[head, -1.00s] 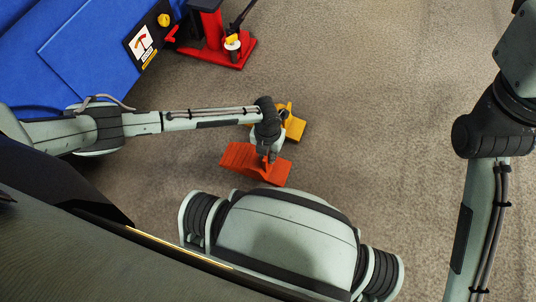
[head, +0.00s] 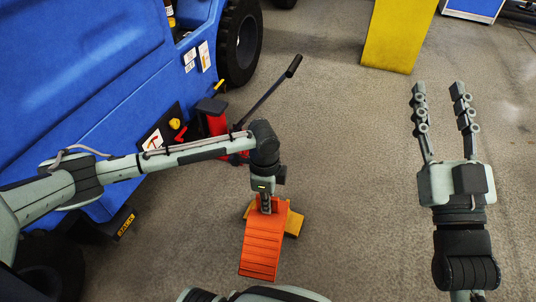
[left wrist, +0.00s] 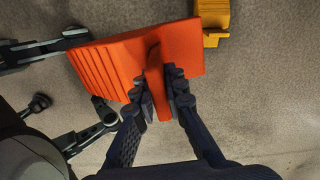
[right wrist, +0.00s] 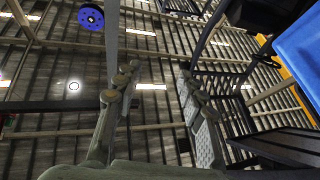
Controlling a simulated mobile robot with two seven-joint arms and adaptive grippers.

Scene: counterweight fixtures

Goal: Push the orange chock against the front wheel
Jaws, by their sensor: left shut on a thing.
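The orange chock (head: 262,250) is a ribbed wedge, low over or on the floor in the head view. My left gripper (head: 265,204) is shut on its upright fin; the left wrist view shows the fingers (left wrist: 160,82) on both sides of the chock (left wrist: 120,62). A black wheel (head: 240,42) of the blue vehicle (head: 85,65) stands at top, well apart from the chock. Another dark wheel (head: 45,262) shows at lower left. I cannot tell which is the front one. My right gripper (head: 439,90) is open and empty, fingers spread.
A yellow block (head: 294,222) lies close behind the orange chock. A red jack (head: 215,128) with a long black handle (head: 270,92) stands beside the vehicle. A yellow panel (head: 397,35) is at the back. The floor right of the chock is clear.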

